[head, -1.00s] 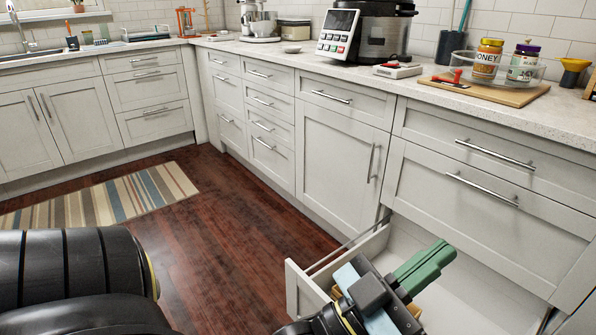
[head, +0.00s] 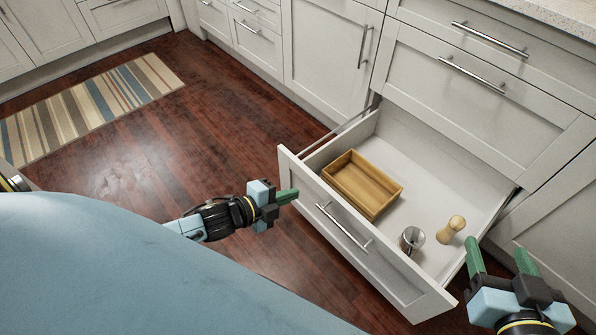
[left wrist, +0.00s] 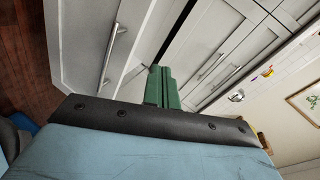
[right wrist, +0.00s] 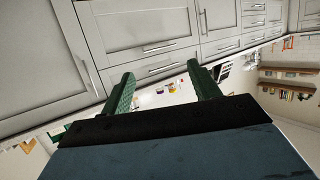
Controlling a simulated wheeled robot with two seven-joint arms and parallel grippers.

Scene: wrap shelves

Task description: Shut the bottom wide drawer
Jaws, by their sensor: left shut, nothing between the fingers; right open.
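The bottom wide drawer (head: 400,275) is pulled far out of the cabinet in the head view. Its white front has a long metal bar handle (head: 343,226). A wooden box (head: 362,184), a metal cup (head: 412,240) and a wooden peg-shaped item (head: 451,229) are inside. My left gripper (head: 288,196) is shut and empty, beside the left end of the drawer front. Its green fingertips also show in the left wrist view (left wrist: 162,88). My right gripper (head: 499,262) is open and empty, by the drawer's right side. Its spread fingers show in the right wrist view (right wrist: 160,85).
Closed drawers with bar handles (head: 472,72) stand above the open drawer. A closed cabinet door (head: 330,55) is to its left. The dark wood floor (head: 190,150) is free in front, with a striped rug (head: 90,105) further left.

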